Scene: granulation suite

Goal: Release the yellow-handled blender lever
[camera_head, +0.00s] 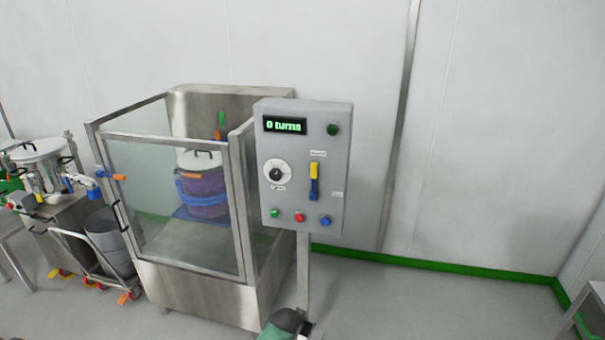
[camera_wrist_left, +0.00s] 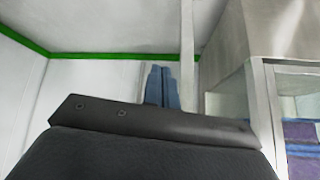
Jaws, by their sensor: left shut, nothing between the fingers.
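The yellow-handled lever (camera_head: 314,170) stands on the front of a grey control box (camera_head: 305,125) in the head view. Its yellow handle is at the top, with a blue part below it. My left gripper (camera_wrist_left: 162,85) shows in the wrist view as two blue-grey fingers, side by side and shut, with nothing between them. The lever is not in the wrist view, so the gripper is apart from it. A dark green and black shape (camera_head: 286,323) at the bottom of the head view is cut off; I cannot tell what it is. My right gripper is not in view.
The box has a lit display (camera_head: 285,125), a round dial (camera_head: 277,171) and several buttons, on a post (camera_head: 303,270). A glass-sided steel enclosure (camera_head: 190,275) with a purple drum (camera_head: 204,190) stands left of it. Carts stand further left.

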